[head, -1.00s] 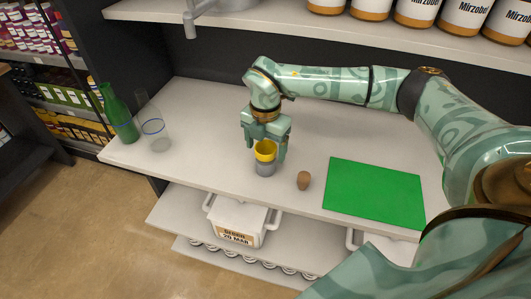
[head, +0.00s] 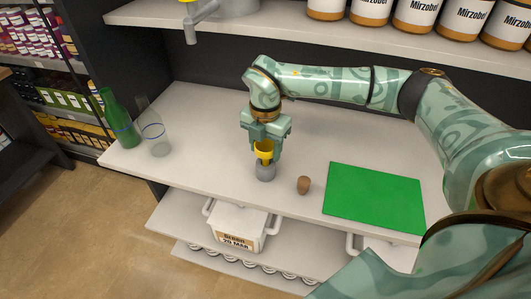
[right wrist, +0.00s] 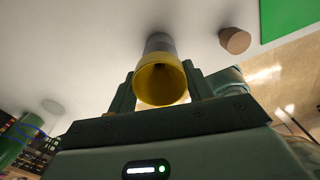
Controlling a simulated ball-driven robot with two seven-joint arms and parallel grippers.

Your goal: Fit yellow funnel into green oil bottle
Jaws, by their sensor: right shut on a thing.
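The yellow funnel (head: 264,147) is upright between the fingers of my right gripper (head: 265,153), which is shut on it; it also shows in the right wrist view (right wrist: 160,82). The funnel is over a grey cup-like holder (head: 265,172) on the counter, and its narrowing lower part shows above the holder's rim. Whether the spout tip is still inside the holder is unclear. The green oil bottle (head: 119,122) stands upright at the counter's left end, well left of the gripper. My left gripper is out of view.
A clear glass vessel (head: 154,137) with a blue ring stands just right of the bottle. A brown cork (head: 304,185) and a green mat (head: 374,197) are to the right. The counter (head: 205,145) between vessel and gripper is clear. A shelf with jars overhangs the back.

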